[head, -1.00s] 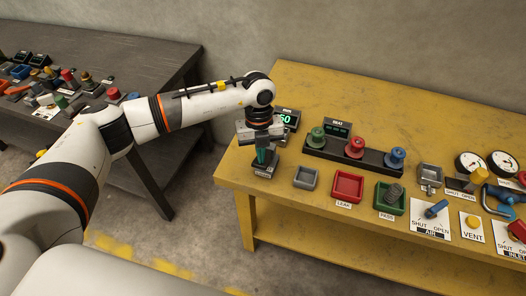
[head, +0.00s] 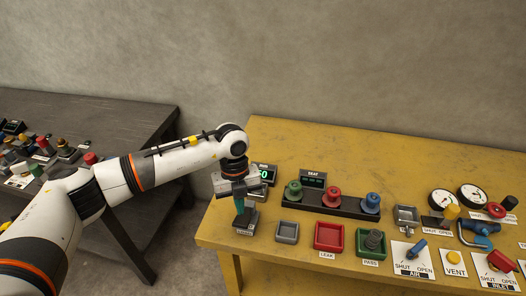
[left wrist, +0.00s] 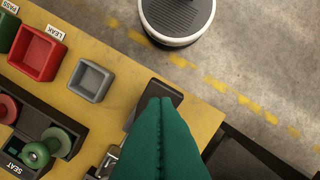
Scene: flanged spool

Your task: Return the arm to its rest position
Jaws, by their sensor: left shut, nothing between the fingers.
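My left gripper (head: 239,212) is over the left end of the yellow bench. Its green fingers (left wrist: 165,125) are pressed together and hold nothing. The fingertips are over or close to a small dark block (left wrist: 172,93); I cannot tell if they touch it. A green spool (head: 293,191), a red spool (head: 333,196) and a blue spool (head: 371,202) stand on a black rack marked SEAT. My right gripper is in neither view.
An empty grey tray (head: 287,232) and an empty red LEAK tray (head: 329,237) are near the front edge. Gauges (head: 472,196), valves and a blue clamp (head: 478,234) fill the right side. A dark table (head: 100,115) stands at left. The bench's back is clear.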

